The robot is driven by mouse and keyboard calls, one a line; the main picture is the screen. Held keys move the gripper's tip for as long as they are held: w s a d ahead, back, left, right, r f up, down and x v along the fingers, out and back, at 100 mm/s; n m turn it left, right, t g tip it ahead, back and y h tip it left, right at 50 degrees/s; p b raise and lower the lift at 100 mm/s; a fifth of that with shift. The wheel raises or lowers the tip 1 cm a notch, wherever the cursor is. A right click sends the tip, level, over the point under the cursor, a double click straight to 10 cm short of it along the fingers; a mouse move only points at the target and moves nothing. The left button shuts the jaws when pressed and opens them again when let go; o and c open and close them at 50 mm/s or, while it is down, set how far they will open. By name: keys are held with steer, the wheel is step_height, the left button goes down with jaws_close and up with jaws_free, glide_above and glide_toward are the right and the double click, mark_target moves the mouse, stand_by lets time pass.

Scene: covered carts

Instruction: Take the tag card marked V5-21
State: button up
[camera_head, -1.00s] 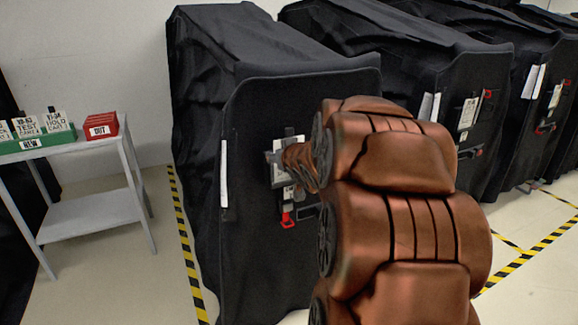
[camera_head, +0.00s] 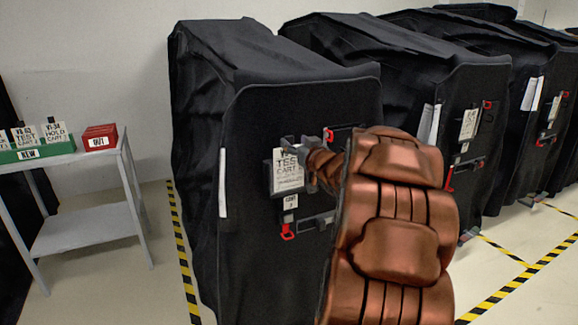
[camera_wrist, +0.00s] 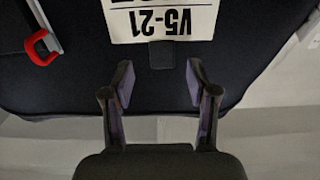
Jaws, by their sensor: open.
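The white tag card (camera_head: 288,172) hangs on the front of the nearest black-covered cart (camera_head: 250,120), with TEST CART readable on it. In the wrist view the card (camera_wrist: 165,20) is upside down and cut off by the top edge, with V5-21 readable. A small dark tab (camera_wrist: 161,55) sits at the card's edge. My gripper (camera_wrist: 161,80) is open and empty, its fingertips to either side of and just short of that tab. In the head view my gripper (camera_head: 306,150) is at the card's upper right, partly covering it.
Red pulls (camera_head: 288,231) and (camera_head: 329,134) sit below and beside the card; one shows in the wrist view (camera_wrist: 40,48). A grey table (camera_head: 90,160) at left bears a green NEW bin (camera_head: 60,150) with several cards and a red OUT bin (camera_head: 100,138). More covered carts stand right.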

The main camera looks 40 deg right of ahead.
mark_target(290, 141)
steer(key=x, duration=0.3)
steer(key=shift+w+a+f, duration=0.15)
steer(key=shift+w+f, duration=0.05)
steer(key=shift+f, duration=0.05)
steer(key=shift+w+d+r, duration=0.1)
steer(key=shift+w+d, duration=0.15)
steer(key=shift+w, duration=0.3)
steer(key=shift+c, duration=0.4)
jaws_close()
